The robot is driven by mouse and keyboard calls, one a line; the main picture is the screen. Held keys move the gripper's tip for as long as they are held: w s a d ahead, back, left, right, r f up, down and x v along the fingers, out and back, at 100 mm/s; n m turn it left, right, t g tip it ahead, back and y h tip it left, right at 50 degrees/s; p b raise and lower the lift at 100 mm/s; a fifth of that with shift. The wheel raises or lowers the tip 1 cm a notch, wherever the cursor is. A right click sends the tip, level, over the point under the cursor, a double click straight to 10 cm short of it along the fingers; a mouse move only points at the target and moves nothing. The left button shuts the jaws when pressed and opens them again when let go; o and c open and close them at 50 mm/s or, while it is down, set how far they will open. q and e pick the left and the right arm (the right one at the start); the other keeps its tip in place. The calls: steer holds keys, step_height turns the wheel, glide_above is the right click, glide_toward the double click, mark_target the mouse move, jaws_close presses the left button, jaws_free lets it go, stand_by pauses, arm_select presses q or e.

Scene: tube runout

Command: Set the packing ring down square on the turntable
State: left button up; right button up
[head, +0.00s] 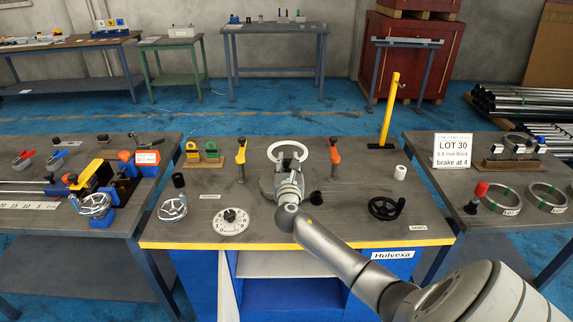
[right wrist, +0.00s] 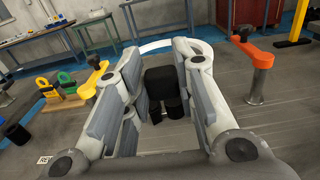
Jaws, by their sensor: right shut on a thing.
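My right gripper (head: 288,170) is over the back middle of the centre table, its fingers pointing away from me. In the right wrist view the ring's far arc (right wrist: 178,43) shows beyond the fingertips (right wrist: 163,65). A dark block (right wrist: 160,85) shows between the fingers; I cannot tell what it belongs to. Whether the ring touches anything below is unclear. My left gripper is not in view.
A yellow-topped post (head: 241,158) and an orange-topped post (head: 334,158) flank the gripper. A white dial (head: 232,221), a black handwheel (head: 386,207) and a black knob (head: 316,198) are nearer. Steel rings (head: 547,197) lie on the right table. Bare tabletop shows around the dial.

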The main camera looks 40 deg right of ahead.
steer(key=shift+s+r, duration=0.15)
steer(key=shift+s, duration=0.1)
steer(key=shift+w+f+b, duration=0.1)
steer(key=shift+f+b, duration=2.1)
steer(key=shift+f, duration=0.85)
steer(key=shift+f, duration=0.15)
steer(key=shift+f+b, duration=1.75)
steer(key=shift+f, duration=0.65)
steer(key=o, duration=1.1)
steer(key=shift+r, duration=0.1)
